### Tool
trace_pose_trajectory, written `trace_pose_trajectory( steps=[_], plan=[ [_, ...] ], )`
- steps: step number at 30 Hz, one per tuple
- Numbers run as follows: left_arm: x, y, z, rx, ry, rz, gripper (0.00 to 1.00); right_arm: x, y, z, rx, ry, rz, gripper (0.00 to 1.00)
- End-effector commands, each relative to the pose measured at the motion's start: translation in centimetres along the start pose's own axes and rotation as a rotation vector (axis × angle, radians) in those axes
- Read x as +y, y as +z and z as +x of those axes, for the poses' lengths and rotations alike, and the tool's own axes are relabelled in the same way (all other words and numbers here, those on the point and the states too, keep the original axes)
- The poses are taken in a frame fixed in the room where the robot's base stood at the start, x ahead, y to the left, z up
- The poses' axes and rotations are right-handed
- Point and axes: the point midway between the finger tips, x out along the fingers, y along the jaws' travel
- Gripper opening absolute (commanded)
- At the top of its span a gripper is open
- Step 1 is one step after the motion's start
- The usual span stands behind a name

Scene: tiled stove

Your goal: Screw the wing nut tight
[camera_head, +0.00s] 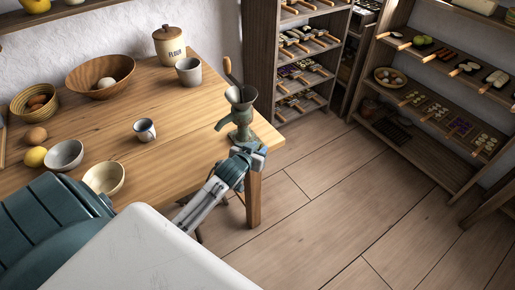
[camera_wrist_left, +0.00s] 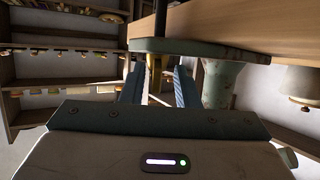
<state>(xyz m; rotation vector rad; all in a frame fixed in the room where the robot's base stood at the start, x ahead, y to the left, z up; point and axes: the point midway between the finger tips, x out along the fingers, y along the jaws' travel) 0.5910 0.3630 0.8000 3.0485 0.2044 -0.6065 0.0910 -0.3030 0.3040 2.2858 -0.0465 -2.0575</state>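A green-grey hand grinder (camera_head: 241,116) with a wooden-handled crank stands clamped at the right end of the wooden table (camera_head: 150,165). In the left wrist view its green clamp (camera_wrist_left: 195,48) runs along the table edge. A small brass-coloured piece (camera_wrist_left: 152,72), probably the wing nut or its screw, shows below the clamp. My left gripper (camera_head: 258,152) is at the table edge just below the grinder. In the wrist view its two blue-grey fingers (camera_wrist_left: 158,88) stand apart, with the brass piece seen between them; contact cannot be told. My right gripper is not in view.
On the table are bowls (camera_head: 100,76), a flour jar (camera_head: 169,45), cups (camera_head: 145,130), an egg and a lemon. Shelves with food and utensils (camera_head: 440,90) stand at the back and right. The floor (camera_head: 330,210) right of the table is clear.

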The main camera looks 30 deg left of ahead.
Motion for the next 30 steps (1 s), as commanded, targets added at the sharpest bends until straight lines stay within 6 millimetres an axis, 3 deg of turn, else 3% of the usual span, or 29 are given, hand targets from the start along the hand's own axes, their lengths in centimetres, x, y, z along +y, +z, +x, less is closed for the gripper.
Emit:
trace_pose_trajectory(
  steps=[1, 4, 5, 23, 30],
  plan=[
    [0.0, 0.0, 0.0, 0.0, 0.0, 0.0, 0.2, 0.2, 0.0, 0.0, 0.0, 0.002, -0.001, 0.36],
    [0.0, 0.0, 0.0, 0.0, 0.0, 0.0, 0.01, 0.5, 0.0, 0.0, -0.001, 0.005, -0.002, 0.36],
    [0.0, 0.0, 0.0, 0.0, 0.0, 0.0, 0.0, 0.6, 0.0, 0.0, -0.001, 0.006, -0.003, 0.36],
    [-0.1, 0.0, 0.0, -0.001, 0.091, 0.036, 0.0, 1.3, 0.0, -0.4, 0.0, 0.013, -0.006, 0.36],
    [-0.1, 0.2, 0.2, -0.001, 0.185, 0.077, 0.0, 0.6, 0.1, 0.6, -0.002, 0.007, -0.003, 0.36]
  ],
)
